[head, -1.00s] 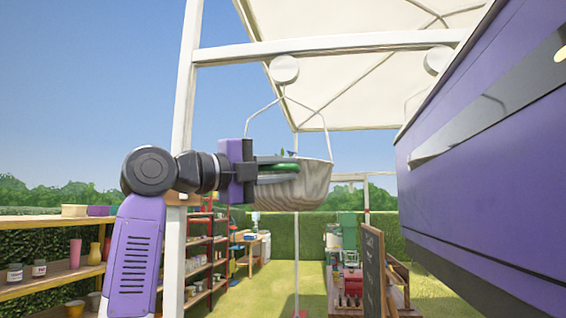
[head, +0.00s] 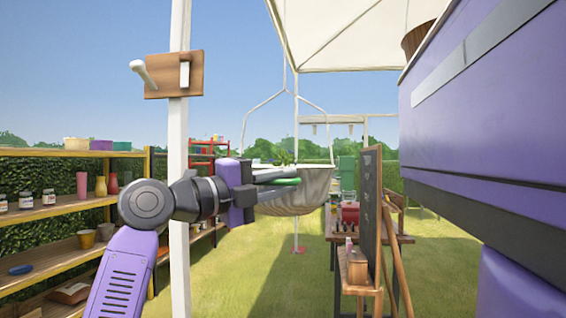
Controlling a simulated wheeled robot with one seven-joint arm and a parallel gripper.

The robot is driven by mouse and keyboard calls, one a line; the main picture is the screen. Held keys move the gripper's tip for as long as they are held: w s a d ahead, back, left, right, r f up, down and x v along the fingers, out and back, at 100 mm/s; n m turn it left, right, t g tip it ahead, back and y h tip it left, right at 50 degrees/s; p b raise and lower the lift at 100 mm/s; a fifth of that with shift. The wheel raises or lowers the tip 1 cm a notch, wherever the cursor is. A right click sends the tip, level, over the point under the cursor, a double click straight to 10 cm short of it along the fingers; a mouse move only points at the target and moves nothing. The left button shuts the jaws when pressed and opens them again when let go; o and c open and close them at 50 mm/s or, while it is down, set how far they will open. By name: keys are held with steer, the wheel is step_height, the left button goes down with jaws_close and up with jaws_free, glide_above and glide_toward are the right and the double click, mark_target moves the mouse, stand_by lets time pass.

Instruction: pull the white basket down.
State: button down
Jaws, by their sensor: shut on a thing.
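My gripper (head: 285,183) reaches in from the left and is shut at the left side of the basket's rim. The exact contact is partly hidden by the fingers. The basket looks about level.
A white post (head: 179,215) carries a wooden plate with a cleat (head: 174,74) left of my gripper. Shelves with pots (head: 60,202) stand at the left. A chalkboard (head: 370,215) and a workbench (head: 345,240) stand to the right. Grass between looks clear.

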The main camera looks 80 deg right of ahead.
step_height(320, 180, down, 16)
steer(key=b, duration=0.8)
steer(key=c, duration=1.5)
jaws_free()
steer(key=shift+o, duration=0.2)
steer(key=v, duration=0.8)
